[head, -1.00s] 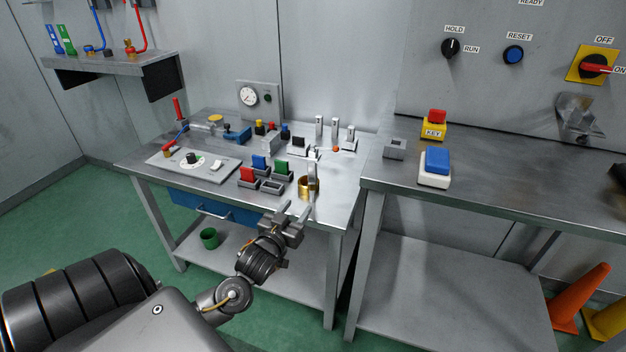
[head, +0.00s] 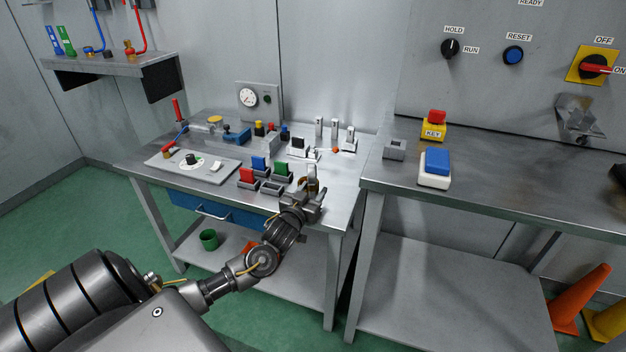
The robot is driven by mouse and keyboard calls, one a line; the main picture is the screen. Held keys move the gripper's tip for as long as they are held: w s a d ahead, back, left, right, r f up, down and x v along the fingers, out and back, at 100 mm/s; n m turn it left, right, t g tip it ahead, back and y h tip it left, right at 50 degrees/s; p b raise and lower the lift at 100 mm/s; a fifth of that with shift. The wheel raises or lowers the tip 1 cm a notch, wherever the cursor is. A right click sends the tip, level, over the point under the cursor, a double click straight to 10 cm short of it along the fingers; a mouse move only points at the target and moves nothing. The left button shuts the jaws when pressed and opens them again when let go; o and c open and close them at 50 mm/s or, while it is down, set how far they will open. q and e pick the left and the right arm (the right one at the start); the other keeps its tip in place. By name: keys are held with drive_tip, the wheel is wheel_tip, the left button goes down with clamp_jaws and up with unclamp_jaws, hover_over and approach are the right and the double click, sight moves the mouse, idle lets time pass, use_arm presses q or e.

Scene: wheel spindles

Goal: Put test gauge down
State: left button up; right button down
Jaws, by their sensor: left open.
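My left gripper (head: 315,196) is open at the front right edge of the left workbench (head: 338,205). Its fingers are at a brass ring (head: 313,185) and hide most of it. A small upright silver piece (head: 312,171) stands at the ring; it may be the test gauge, but I cannot tell for sure. Whether the fingers touch either one is unclear. My right gripper is out of view.
Red (head: 247,175), blue (head: 260,163) and green (head: 282,169) blocks in grey holders stand left of the gripper. A control plate (head: 225,172) lies further left. Silver posts (head: 319,127) stand behind. The right bench (head: 480,205) has a clear front.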

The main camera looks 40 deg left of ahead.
use_arm(q)
clamp_jaws()
idle(0.3)
drive_tip(key=shift+r, duration=0.1)
